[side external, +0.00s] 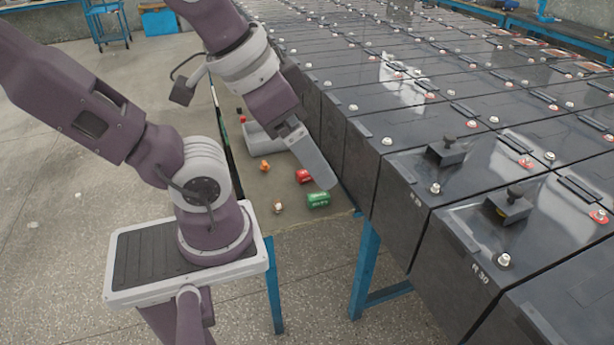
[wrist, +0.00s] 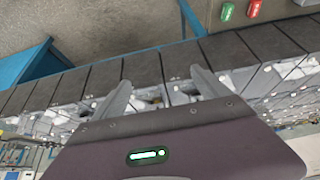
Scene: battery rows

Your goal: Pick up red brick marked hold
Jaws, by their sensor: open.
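The red brick (side external: 304,176) lies on the brown table top, left of my gripper's tip in the side view. In the wrist view the red brick (wrist: 255,9) shows at the top edge, partly cut off. A green brick (side external: 318,200) lies close to it, and its print is too small to read. In the wrist view the green brick (wrist: 227,11) is just left of the red one. My gripper (side external: 327,181) is empty and points down toward the table edge beside the batteries. In the wrist view its fingers (wrist: 160,77) are apart, over the battery row.
Rows of dark batteries (side external: 440,160) with raised posts fill the right, close to my gripper. A grey tray (side external: 262,136) stands farther back on the table. Bare table surface (side external: 300,217) lies in front.

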